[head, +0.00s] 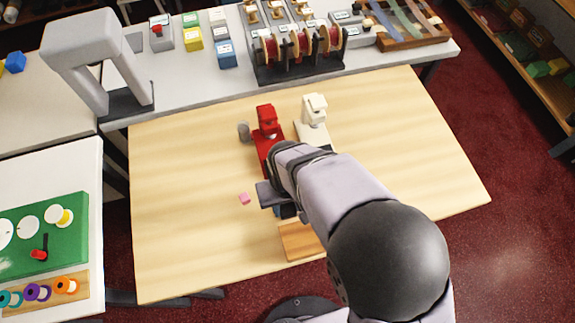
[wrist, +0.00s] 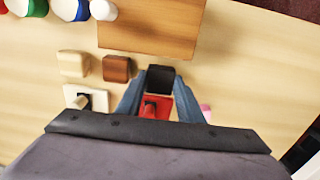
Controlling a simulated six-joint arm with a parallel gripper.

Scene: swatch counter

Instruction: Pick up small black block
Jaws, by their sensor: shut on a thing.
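The small black block (wrist: 160,79) shows in the wrist view, between the tips of my gripper (wrist: 158,88). The two blue-grey fingers are shut on its sides. I cannot tell whether the block touches the table.
A red device (head: 267,122) and a cream device (head: 315,110) stand behind my gripper. A pink block (head: 244,198) lies to its left. A brown board (head: 297,241) lies in front, and brown (wrist: 117,69) and cream (wrist: 73,64) blocks lie nearby. The table's left side is clear.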

